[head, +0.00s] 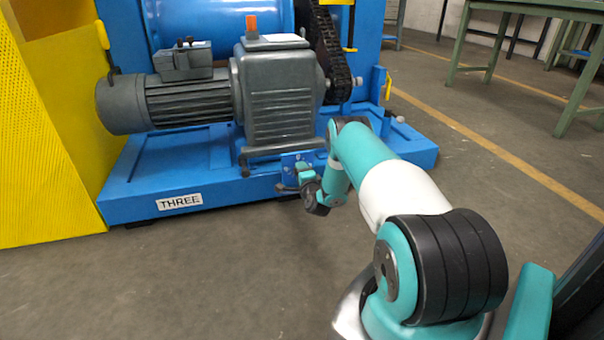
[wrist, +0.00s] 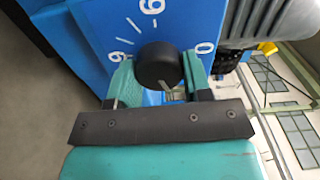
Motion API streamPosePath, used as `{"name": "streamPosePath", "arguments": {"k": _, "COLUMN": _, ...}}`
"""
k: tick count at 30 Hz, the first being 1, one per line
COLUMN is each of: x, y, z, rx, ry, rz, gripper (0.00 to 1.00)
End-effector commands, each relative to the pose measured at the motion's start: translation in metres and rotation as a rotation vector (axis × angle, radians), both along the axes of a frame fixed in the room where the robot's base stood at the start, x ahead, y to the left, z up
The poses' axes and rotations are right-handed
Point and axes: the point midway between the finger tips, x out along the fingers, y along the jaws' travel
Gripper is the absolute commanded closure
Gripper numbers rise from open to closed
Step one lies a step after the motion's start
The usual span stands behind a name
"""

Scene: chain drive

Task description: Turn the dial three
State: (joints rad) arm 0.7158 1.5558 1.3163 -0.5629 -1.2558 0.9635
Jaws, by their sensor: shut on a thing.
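The dial is a round black knob (wrist: 157,64) on a blue panel (wrist: 100,30) in the wrist view. White marks and figures surround it: a 0 at its right, and others above and at its left that read as 6 or 9. My gripper (wrist: 160,78) has one teal finger on each side of the knob and is shut on it. A pale line shows low on the knob, but where it points is unclear. In the head view, my gripper (head: 303,178) is at the small blue panel (head: 291,160) on the machine's front; the knob is hidden there.
A grey motor and gearbox (head: 275,95) stand above the panel, with a black chain (head: 330,55) at the right. A yellow guard (head: 45,150) stands at left. The floor in front is clear.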

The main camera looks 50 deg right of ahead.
Motion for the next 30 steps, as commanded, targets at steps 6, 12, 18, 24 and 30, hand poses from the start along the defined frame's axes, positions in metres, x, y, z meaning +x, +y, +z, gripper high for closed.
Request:
{"name": "streamPosePath", "arguments": {"k": 6, "x": -0.0012, "y": 0.0002, "z": -0.0024, "rx": 0.139, "ry": -0.082, "rz": -0.001, "gripper": 0.79}}
{"name": "streamPosePath", "arguments": {"k": 12, "x": -0.0012, "y": 0.0003, "z": -0.0027, "rx": 0.224, "ry": -0.134, "rz": -0.002, "gripper": 0.79}}
{"name": "streamPosePath", "arguments": {"k": 18, "x": -0.0013, "y": 0.0003, "z": -0.0028, "rx": 0.270, "ry": -0.161, "rz": -0.002, "gripper": 0.79}}
{"name": "streamPosePath", "arguments": {"k": 24, "x": -0.0014, "y": 0.0004, "z": -0.0029, "rx": 0.284, "ry": -0.170, "rz": -0.002, "gripper": 0.79}}
{"name": "streamPosePath", "arguments": {"k": 30, "x": -0.0015, "y": 0.0004, "z": -0.0029, "rx": 0.284, "ry": -0.170, "rz": -0.002, "gripper": 0.79}}
